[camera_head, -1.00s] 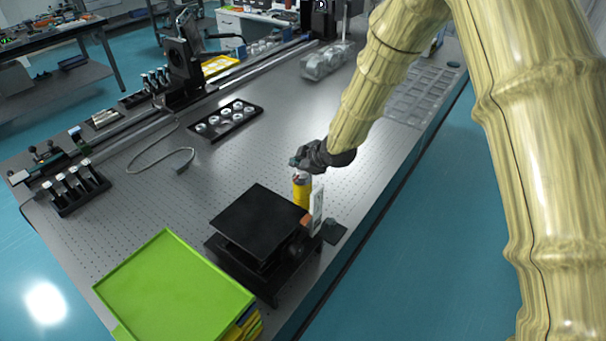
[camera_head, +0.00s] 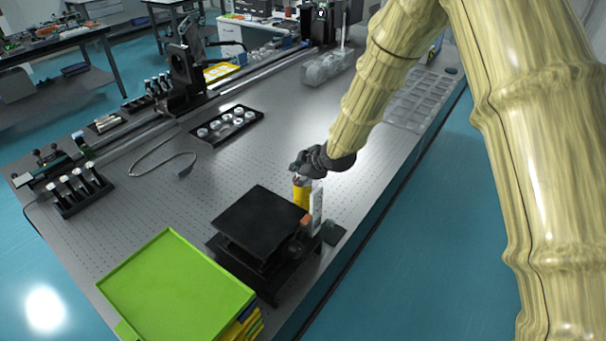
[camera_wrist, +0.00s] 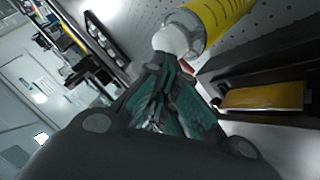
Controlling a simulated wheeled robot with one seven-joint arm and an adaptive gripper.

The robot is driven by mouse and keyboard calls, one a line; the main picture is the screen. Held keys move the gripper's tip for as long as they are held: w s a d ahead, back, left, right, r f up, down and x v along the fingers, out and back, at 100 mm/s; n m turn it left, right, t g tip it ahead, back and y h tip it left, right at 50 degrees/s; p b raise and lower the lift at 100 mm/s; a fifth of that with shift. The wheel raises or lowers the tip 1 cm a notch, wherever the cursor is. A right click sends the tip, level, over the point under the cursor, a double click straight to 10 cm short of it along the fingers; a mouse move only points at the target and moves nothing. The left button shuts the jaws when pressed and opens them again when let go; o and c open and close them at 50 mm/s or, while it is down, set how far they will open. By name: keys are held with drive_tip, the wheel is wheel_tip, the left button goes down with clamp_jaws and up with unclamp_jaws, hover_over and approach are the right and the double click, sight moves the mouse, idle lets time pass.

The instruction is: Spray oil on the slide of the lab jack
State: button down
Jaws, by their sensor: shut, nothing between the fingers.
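The lab jack (camera_head: 258,222) has a black top plate and stands near the front edge of the optical table; its slide is largely hidden under the plate. A yellow can (camera_head: 301,192) stands upright just behind the jack. In the wrist view the yellow can (camera_wrist: 217,18) shows with its white nozzle top (camera_wrist: 177,36) close to my fingertips. My gripper (camera_head: 298,170) is right at the can's top in the head view. In the wrist view my gripper (camera_wrist: 165,85) has its greenish fingers shut with nothing between them. Whether they touch the nozzle I cannot tell.
A white upright box (camera_head: 316,208) stands beside the can and jack. A green tray (camera_head: 175,285) lies at the front left. A black tray of round optics (camera_head: 226,124) lies farther back. The perforated table (camera_head: 225,170) is clear between it and the jack.

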drive_tip(key=shift+s, duration=0.2)
drive_tip(key=shift+w+f, duration=0.1)
drive_tip(key=shift+f+b, duration=0.35)
drive_tip(key=shift+f, duration=0.1)
drive_tip(key=shift+r, duration=0.45)
idle(0.5)
wheel_tip(320, 180, up, 6)
drive_tip(key=p, duration=0.3)
drive_tip(key=shift+p, duration=0.4)
drive_tip(key=shift+w, duration=0.1)
idle(0.5)
